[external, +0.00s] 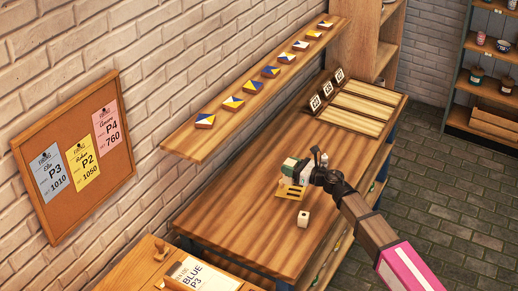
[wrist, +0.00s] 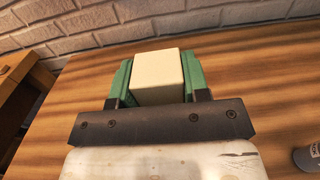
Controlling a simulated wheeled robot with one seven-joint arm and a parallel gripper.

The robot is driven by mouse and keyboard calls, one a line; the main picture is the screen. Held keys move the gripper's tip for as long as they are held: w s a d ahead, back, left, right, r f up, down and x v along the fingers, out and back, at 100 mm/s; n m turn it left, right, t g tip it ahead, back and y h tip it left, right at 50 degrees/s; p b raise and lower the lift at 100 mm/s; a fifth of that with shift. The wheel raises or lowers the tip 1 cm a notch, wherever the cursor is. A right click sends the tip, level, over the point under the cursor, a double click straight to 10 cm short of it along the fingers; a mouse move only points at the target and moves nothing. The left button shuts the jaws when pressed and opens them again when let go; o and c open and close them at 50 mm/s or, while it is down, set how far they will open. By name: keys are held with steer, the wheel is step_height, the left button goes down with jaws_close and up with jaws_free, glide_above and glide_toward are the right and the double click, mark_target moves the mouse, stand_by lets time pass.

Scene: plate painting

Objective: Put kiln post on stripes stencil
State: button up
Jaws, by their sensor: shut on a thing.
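My gripper (external: 291,172) has green fingers and is low over the middle of the table. In the wrist view, its fingers (wrist: 157,85) are shut on a cream block, the kiln post (wrist: 157,75). A yellowish stencil with dark stripes (external: 291,190) is under or just in front of my gripper in the external view. I cannot tell whether the held post touches it. The stencil does not show in the wrist view. A separate small white block (external: 303,219) with a dark mark on top stands on the table nearer the camera.
The wooden table (external: 245,225) has free room around the stencil. A dark can (wrist: 308,158) stands at the right in the wrist view. A wall shelf (external: 190,142) holds several painted tiles.

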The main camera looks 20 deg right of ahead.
steer(key=shift+w+d+f, duration=0.25)
steer(key=shift+f, duration=0.65)
steer(key=shift+w+d+f, duration=0.3)
steer(key=shift+f, duration=0.55)
steer(key=shift+w+d+f, duration=0.25)
steer(key=shift+f, duration=0.65)
steer(key=shift+f, duration=0.15)
steer(key=o, duration=1.1)
steer(key=shift+s+d, duration=0.1)
steer(key=shift+s, duration=0.1)
steer(key=v, duration=1.1)
steer(key=shift+s+d, duration=0.2)
